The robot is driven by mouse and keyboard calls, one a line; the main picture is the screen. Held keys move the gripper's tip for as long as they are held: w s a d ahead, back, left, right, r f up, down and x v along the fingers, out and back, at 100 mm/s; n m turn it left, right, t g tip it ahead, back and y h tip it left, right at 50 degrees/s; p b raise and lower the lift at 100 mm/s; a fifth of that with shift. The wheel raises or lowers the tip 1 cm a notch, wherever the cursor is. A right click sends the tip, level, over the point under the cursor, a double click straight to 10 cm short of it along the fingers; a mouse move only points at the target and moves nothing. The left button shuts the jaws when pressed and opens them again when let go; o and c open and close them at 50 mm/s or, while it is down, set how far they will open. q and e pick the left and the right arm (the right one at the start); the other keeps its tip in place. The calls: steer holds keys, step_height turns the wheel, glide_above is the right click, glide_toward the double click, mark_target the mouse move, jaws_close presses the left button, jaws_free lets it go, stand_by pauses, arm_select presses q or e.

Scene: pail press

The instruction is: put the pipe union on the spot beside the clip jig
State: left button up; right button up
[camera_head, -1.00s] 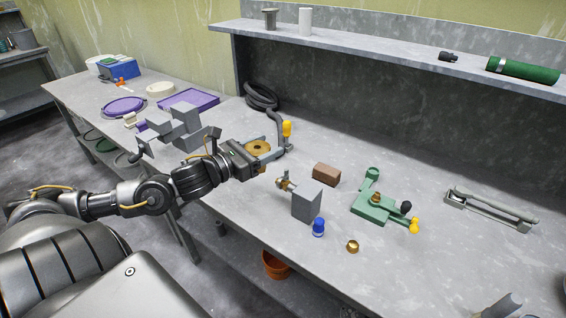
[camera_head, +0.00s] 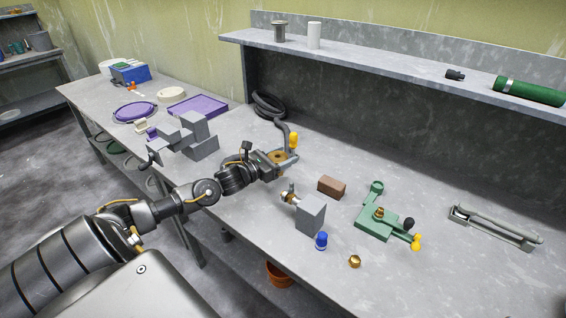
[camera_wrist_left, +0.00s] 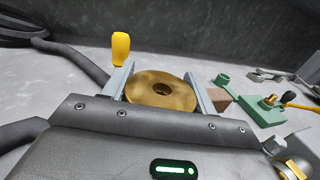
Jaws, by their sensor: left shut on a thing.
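My left gripper (camera_head: 281,160) is shut on a round brass piece (camera_head: 275,155) with a central hole. In the left wrist view this brass piece (camera_wrist_left: 162,91) lies flat between the two fingers, held above the bench. A green jig (camera_head: 373,226) with black and yellow knobs stands to the right and carries a small brass fitting (camera_head: 379,213). A loose brass nut (camera_head: 355,261) lies in front of it. Another brass fitting (camera_head: 289,194) sits at the grey block (camera_head: 310,215). I cannot tell for sure which brass piece is the pipe union, or make out a marked spot.
A yellow-handled lever (camera_head: 293,140) on a dark hose is close behind my left gripper. A brown block (camera_head: 332,187), a blue-capped piece (camera_head: 321,240) and a long grey clamp (camera_head: 495,228) stand on the bench. Bare bench lies right of the nut.

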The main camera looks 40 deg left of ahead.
arm_select(q)
steer(key=shift+w+a+f, duration=0.2)
steer(key=shift+w+f, duration=0.15)
steer(key=shift+f, duration=0.05)
steer(key=shift+w+f, duration=0.1)
steer(key=shift+f, duration=0.15)
step_height(320, 180, down, 2)
steer(key=shift+f+p, duration=0.1)
steer(key=shift+p, duration=0.7)
steer(key=shift+f, duration=0.25)
steer(key=shift+f, duration=0.1)
steer(key=shift+f, duration=0.1)
steer(key=o, duration=1.2)
steer(key=shift+o, duration=0.2)
